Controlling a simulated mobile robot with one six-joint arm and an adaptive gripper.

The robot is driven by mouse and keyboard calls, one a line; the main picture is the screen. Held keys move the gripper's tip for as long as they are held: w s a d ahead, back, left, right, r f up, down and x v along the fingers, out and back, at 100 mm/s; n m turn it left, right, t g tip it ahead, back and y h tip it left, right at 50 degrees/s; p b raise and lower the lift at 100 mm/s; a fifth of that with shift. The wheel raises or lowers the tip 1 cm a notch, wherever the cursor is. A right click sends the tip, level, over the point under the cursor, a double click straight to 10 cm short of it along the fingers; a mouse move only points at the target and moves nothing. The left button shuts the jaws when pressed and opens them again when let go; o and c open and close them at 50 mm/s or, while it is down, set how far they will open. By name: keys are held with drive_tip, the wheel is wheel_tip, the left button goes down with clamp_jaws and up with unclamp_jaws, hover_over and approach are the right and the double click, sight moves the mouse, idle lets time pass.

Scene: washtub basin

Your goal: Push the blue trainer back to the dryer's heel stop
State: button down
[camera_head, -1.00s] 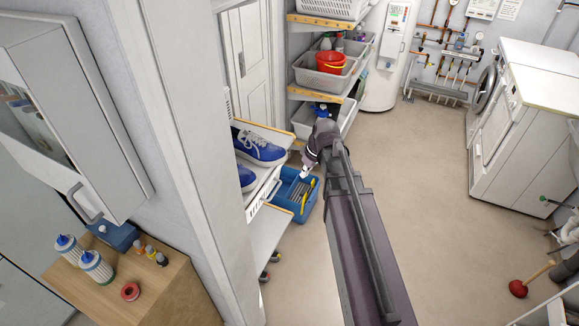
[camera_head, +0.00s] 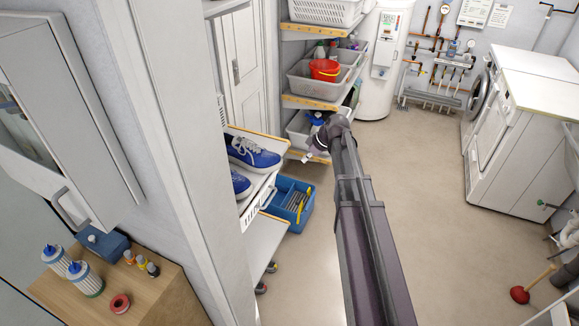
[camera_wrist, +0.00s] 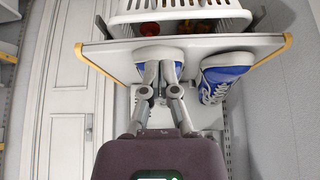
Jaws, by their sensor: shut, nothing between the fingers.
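Two blue trainers with white toes sit side by side on a white slatted dryer shelf in the head view, toes towards the room. The farther trainer (camera_head: 254,153) faces my gripper (camera_head: 309,156); the nearer trainer (camera_head: 240,184) is partly hidden by the wall edge. In the wrist view, my gripper (camera_wrist: 159,70) overlaps one trainer (camera_wrist: 148,54), and the other trainer (camera_wrist: 222,77) is to the right. Contact cannot be told. The heel stop is not clearly visible.
A blue tool tray (camera_head: 291,203) lies below the shelf front. Grey bins on wooden-edged shelves (camera_head: 310,103) stand behind my gripper. A white basket (camera_wrist: 180,12) is at the top of the wrist view.

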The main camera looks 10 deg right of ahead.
sight(275, 163)
drive_tip(key=shift+f, duration=0.1)
drive_tip(key=w+a+f+b, duration=0.5)
drive_tip(key=a+f+b, duration=0.2)
drive_tip(key=f+b, duration=0.1)
drive_tip(key=shift+w+a+f, duration=0.15)
drive_tip(key=shift+w+f, duration=0.05)
drive_tip(key=shift+w, duration=0.05)
idle(0.8)
drive_tip(key=w+a, duration=0.1)
drive_tip(key=a, duration=0.1)
drive_tip(key=w+a, duration=0.1)
drive_tip(key=w, duration=0.1)
drive_tip(key=shift+a, duration=0.4)
drive_tip(key=shift+s+d, duration=0.15)
